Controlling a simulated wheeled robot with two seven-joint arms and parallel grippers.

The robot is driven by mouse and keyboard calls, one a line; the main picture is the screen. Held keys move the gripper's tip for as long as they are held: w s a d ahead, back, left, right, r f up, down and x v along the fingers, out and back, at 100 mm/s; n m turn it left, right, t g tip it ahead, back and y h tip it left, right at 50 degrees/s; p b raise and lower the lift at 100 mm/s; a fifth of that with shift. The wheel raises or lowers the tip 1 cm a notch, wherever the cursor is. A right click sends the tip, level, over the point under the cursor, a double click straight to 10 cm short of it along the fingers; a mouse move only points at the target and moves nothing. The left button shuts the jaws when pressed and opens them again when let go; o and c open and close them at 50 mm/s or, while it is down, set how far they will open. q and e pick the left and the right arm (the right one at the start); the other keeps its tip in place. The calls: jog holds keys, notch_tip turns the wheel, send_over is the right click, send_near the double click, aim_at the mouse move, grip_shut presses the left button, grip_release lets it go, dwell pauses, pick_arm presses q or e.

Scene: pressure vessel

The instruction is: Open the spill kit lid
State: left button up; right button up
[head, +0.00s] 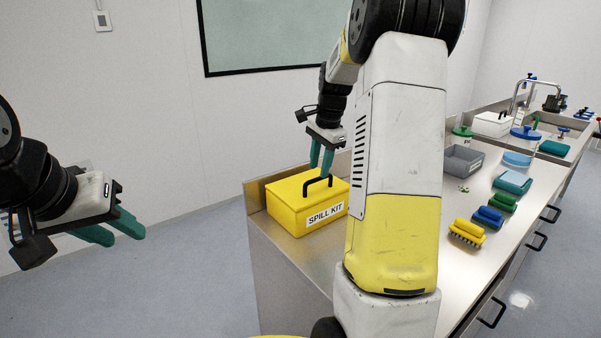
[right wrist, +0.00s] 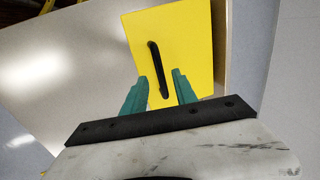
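The spill kit (head: 305,206) is a yellow box with a black lid handle (head: 318,184) and a "SPILL KIT" label, at the near left end of the steel counter. Its lid is shut. My right gripper (head: 321,168) points down over the lid, just above the handle. In the right wrist view the yellow lid (right wrist: 190,50) fills the top middle, and the black handle (right wrist: 157,68) runs toward the gap between the open teal fingers (right wrist: 158,88). No grip on the handle shows. My left gripper (head: 122,232) is off to the left, clear of the counter, fingers apart and empty.
Brushes (head: 467,232), a grey bin (head: 463,160) and folded cloths (head: 513,181) lie further right on the counter. A white box (head: 492,124) and a sink are at the back. My right arm hides part of the counter. The floor at left is clear.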

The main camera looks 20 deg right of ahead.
aim_at(318, 179)
jog(key=shift+w+a+f, duration=0.1)
jog(key=shift+w+f, duration=0.05)
jog(key=shift+f, duration=0.6)
jog(key=shift+w+f, duration=0.15)
jog(key=shift+f, duration=0.6)
grip_shut()
